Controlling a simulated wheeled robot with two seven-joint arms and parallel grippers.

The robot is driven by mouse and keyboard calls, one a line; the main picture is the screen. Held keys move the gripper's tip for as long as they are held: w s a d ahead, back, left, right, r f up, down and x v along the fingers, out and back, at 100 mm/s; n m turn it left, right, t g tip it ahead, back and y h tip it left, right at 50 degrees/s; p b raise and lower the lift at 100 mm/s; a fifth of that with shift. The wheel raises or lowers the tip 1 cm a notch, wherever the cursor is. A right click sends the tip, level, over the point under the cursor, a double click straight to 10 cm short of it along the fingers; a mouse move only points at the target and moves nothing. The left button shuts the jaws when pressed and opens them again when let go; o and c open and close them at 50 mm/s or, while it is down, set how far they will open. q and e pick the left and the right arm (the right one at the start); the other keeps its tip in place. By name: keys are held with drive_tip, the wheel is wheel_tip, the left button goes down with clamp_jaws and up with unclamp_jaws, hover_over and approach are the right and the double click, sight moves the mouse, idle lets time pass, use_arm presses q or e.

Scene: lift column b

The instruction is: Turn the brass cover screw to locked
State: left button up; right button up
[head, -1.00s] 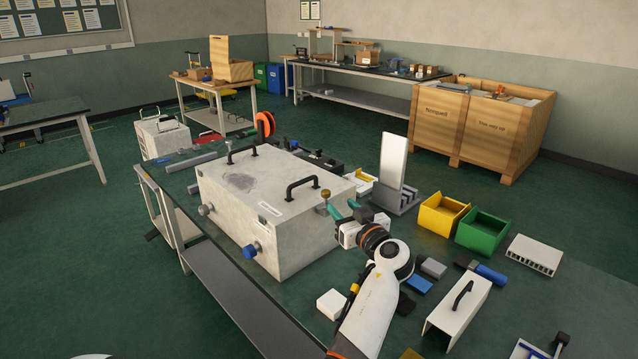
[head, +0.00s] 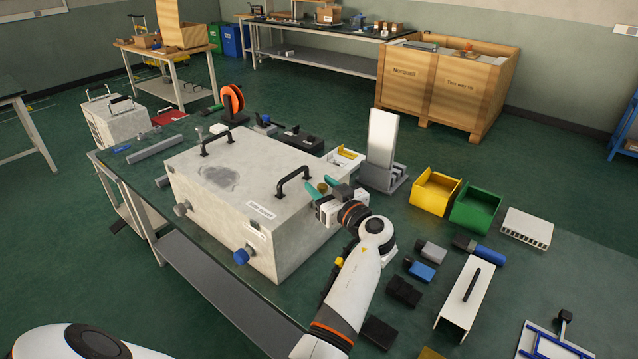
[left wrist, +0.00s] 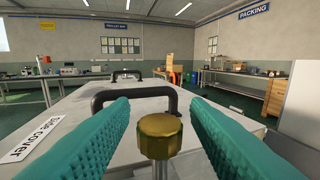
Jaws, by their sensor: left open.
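In the left wrist view the brass screw (left wrist: 160,137) is a round knob on a pale shaft, low in the middle. My left gripper (head: 321,186) is open, its teal fingers on either side of the screw. In the left wrist view my left gripper (left wrist: 160,107) shows a gap between each finger and the knob. A "side cover" label (left wrist: 32,139) lies on the lid at left. My right gripper is not in view.
A black lid handle (head: 293,181) stands close to my left gripper. A blue knob (head: 241,257) sticks out of the box's front. A white upright panel (head: 382,140), a yellow bin (head: 435,191) and a green bin (head: 475,205) stand to the right, with small blocks nearer.

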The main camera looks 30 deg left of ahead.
use_arm(q)
drive_tip(key=shift+c, duration=1)
clamp_jaws()
